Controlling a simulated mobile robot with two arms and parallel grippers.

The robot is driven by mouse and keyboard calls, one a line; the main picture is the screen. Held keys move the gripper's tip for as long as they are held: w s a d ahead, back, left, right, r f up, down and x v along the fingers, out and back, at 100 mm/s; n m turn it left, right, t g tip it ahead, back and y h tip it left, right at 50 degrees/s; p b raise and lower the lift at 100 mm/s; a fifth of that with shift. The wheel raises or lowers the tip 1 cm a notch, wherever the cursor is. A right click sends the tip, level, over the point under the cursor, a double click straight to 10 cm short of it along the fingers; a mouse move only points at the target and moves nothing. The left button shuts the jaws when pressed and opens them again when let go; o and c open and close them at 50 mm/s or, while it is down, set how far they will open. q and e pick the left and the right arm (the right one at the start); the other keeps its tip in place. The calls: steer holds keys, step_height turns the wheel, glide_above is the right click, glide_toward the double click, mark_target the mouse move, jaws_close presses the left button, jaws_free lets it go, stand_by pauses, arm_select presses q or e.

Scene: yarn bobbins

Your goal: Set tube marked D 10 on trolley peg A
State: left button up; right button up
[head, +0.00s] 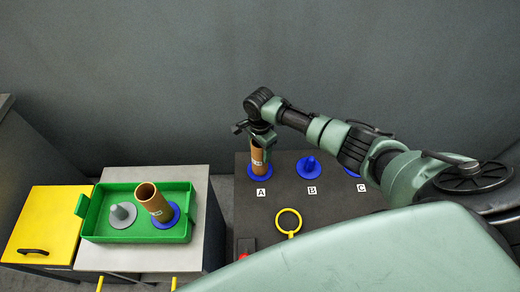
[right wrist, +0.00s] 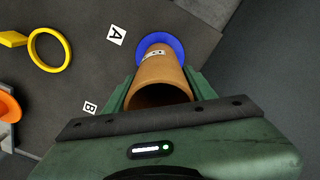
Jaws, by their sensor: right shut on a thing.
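A brown cardboard tube (head: 258,160) stands upright at trolley peg A, whose blue base (head: 267,174) shows around the tube's lower end. Peg A's upright post is hidden, and I cannot tell whether the tube rests fully on the base. My right gripper (head: 261,138) is shut on the tube near its top. In the right wrist view the tube (right wrist: 160,75) is between the fingers, with the blue base (right wrist: 176,44) beyond it. Its small label is too small to read. My left gripper is not in view.
The dark trolley top (head: 245,215) also has blue peg B (head: 311,167), partly covered peg C (head: 351,172) and a yellow ring (head: 289,222). A green tray (head: 125,236) at left holds a grey peg (head: 122,214) and another brown tube (head: 154,201) on a blue base.

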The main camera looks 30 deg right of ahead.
steer(key=shift+f, duration=0.2)
steer(key=o, duration=1.4)
steer(key=shift+o, duration=0.2)
step_height(320, 180, up, 8)
step_height(320, 180, up, 6)
steer(key=p, duration=0.7)
steer(key=shift+f, duration=0.1)
